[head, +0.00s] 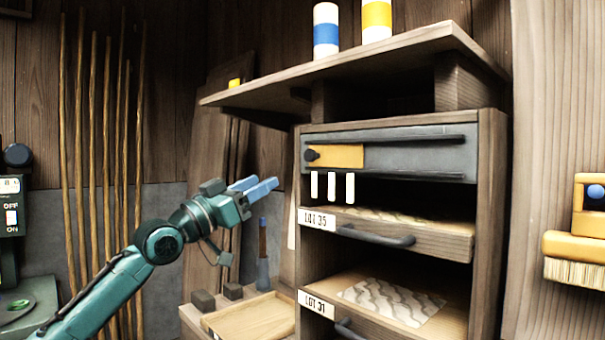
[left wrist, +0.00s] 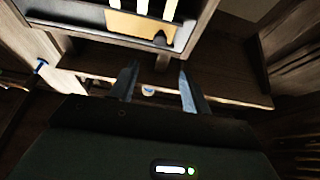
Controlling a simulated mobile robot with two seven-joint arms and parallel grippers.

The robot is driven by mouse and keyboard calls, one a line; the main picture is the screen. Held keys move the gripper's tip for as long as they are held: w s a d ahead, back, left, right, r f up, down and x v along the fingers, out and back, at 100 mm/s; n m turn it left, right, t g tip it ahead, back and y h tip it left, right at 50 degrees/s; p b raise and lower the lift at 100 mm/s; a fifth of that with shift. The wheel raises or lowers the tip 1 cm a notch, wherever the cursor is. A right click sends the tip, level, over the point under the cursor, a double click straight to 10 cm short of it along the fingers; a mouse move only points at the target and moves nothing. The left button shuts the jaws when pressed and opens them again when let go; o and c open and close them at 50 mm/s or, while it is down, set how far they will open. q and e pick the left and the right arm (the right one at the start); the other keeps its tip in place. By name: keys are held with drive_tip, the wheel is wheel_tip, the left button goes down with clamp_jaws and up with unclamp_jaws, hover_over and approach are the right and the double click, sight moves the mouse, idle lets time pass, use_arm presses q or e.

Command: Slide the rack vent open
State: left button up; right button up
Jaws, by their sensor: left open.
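The rack vent is a grey panel (head: 420,155) with rails across the top of the wooden rack. Its yellow slide plate (head: 345,156) sits at the panel's left end, with a dark knob (head: 312,155) on the plate's left. In the left wrist view the yellow plate (left wrist: 128,25) and knob (left wrist: 160,38) show at the top, upside down. My left gripper (head: 264,186) is open and empty, left of the rack and a little lower than the knob, apart from it. Its two fingers (left wrist: 158,82) point toward the rack. My right gripper is out of view.
Three white bars (head: 332,187) stand just below the vent. Below are two drawers with dark handles (head: 375,237). A shelf (head: 350,66) with two striped cylinders overhangs the rack.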

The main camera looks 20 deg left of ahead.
sight(308, 156)
use_arm(q)
drive_tip(key=p+x, duration=0.3)
drive_tip(key=x, duration=1)
drive_tip(key=shift+w, duration=0.1)
clamp_jaws()
drive_tip(key=shift+f, duration=0.1)
